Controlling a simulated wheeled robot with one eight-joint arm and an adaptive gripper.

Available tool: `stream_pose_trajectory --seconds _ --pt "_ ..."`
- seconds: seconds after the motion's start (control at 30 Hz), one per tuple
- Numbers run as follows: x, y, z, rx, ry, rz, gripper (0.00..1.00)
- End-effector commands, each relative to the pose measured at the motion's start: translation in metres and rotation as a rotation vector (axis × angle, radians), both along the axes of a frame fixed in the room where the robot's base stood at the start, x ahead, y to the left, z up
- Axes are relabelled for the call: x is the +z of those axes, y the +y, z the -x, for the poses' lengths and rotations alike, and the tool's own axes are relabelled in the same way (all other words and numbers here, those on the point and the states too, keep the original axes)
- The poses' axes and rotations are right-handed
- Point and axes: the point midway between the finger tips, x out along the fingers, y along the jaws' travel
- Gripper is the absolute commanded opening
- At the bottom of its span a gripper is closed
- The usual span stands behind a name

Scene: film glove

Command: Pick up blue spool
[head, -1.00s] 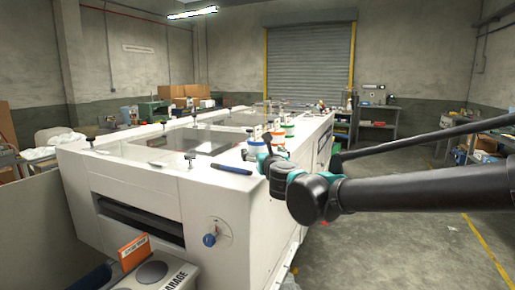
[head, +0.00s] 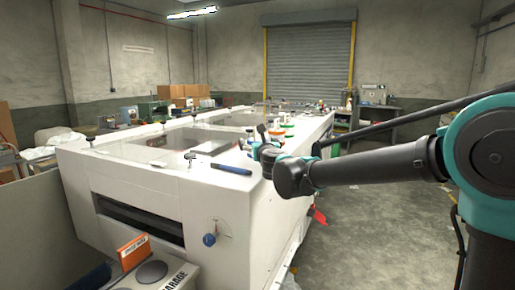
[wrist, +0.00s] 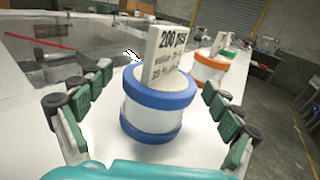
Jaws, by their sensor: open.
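The blue spool (wrist: 158,112) is a white cylinder with a blue band at top and bottom, standing upright on the white machine top. A pale tag with printed text, "200 psi" on its top line, stands up at its top. In the wrist view my gripper (wrist: 155,112) is open, with one green-padded finger to the left of the spool and one to the right. Both fingers look apart from it. In the head view my gripper (head: 262,145) is small at the machine's right edge, and my arm hides much around it.
An orange-banded spool (wrist: 211,66) and a green-banded one (wrist: 231,52) stand behind the blue spool. A blue pen-like tool (head: 231,170) lies on the white machine (head: 130,170) near its front edge. A sunken dark panel (wrist: 75,42) is to the left.

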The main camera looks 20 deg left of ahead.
Motion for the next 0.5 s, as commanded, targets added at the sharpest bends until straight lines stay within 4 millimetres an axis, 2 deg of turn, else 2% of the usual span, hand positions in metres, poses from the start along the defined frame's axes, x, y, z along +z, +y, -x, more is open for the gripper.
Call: stream_pose_trajectory --seconds 0.17,0.5 --pt "0.0 -0.0002 0.0003 0.0 0.0 0.0 0.89" --pt "0.0001 -0.0002 0.0005 0.0 0.0 0.0 0.47"
